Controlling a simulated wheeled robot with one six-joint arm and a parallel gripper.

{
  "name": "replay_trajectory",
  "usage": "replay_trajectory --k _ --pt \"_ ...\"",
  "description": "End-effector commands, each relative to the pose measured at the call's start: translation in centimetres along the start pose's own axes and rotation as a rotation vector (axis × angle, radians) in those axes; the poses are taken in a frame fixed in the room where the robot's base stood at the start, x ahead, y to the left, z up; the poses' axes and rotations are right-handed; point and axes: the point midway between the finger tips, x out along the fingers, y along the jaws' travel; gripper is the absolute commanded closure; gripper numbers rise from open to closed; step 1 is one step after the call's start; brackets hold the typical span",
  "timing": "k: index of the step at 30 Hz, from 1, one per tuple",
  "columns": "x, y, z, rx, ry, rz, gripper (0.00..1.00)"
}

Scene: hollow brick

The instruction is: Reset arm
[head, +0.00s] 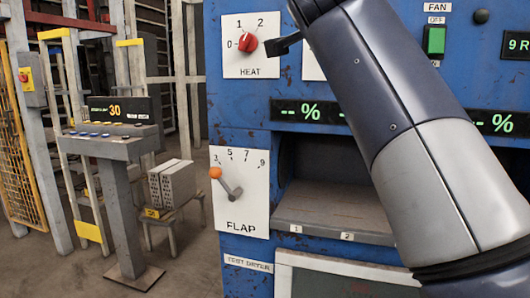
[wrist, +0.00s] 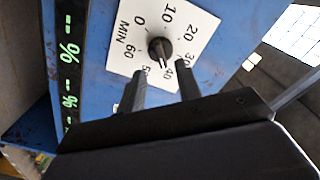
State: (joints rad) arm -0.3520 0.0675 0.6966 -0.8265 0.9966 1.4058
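My gripper (wrist: 159,68) is open in the wrist view, its two dark fingers apart. Nothing shows held between them. A black timer knob (wrist: 160,49) on a white plate marked 0 to 60 MIN (wrist: 190,22) lies just beyond the fingertips; I cannot tell whether they touch it. Its pale pointer mark faces roughly between 40 and 50. In the head view my arm reaches across the right side of the blue panel (head: 232,107) and hides part of it.
The flap lever (head: 215,172) with its orange ball leans up left. A green fan switch (head: 435,40) and percent displays (head: 290,111) are on the panel. An open slot with a grey shelf (head: 330,208) lies below. Left stand a console (head: 110,145) and a hollow brick (head: 172,184) on a stand.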

Motion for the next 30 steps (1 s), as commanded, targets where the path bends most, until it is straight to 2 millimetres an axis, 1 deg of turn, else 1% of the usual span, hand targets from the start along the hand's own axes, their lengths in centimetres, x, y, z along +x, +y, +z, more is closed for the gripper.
replay_trajectory --k 1,3,6,9,12,26,30 --pt "1.1 0.1 -0.2 -0.001 0.004 0.005 0.67" --pt "2.4 0.0 -0.2 0.0 0.004 0.004 0.67" --pt "4.0 0.0 -0.2 -0.001 0.003 0.003 0.67" --pt "5.1 0.0 -0.1 0.0 0.003 0.002 0.67" --pt "5.8 0.0 -0.1 0.001 0.001 0.0 0.67" --pt "5.8 0.0 -0.1 -0.02 0.001 -0.001 0.67" --pt "5.2 0.0 -0.1 0.003 0.001 -0.003 0.67"
